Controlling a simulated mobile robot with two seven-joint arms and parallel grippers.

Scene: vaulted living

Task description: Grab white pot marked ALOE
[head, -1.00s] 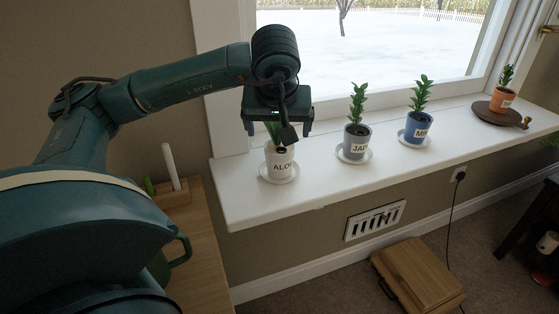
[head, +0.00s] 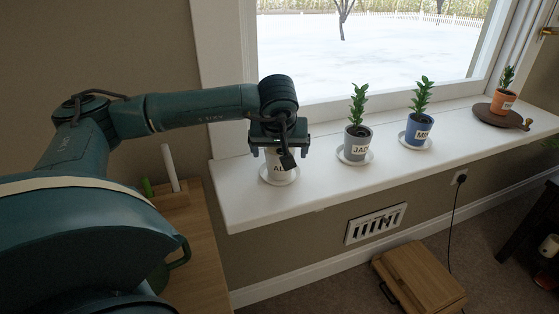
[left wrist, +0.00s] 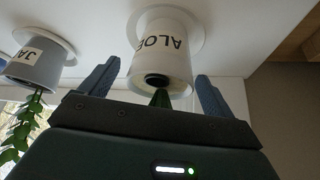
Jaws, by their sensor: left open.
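The white pot marked ALOE (head: 278,173) stands on a white saucer (head: 293,179) at the left end of the windowsill. My left gripper (head: 279,152) is right over it and hides its top and plant in the head view. In the left wrist view the white pot (left wrist: 163,62) lies between and just ahead of the two blue fingers of my left gripper (left wrist: 155,92). The fingers are open, with a gap on each side of the pot. A bit of green leaf (left wrist: 160,98) shows at its mouth. My right gripper is not in view.
A grey pot (head: 356,146), a blue pot (head: 417,132) and an orange pot (head: 501,102) stand further right on the windowsill (head: 320,180). The grey pot also shows in the left wrist view (left wrist: 38,62). A wooden box (head: 418,278) is on the floor below.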

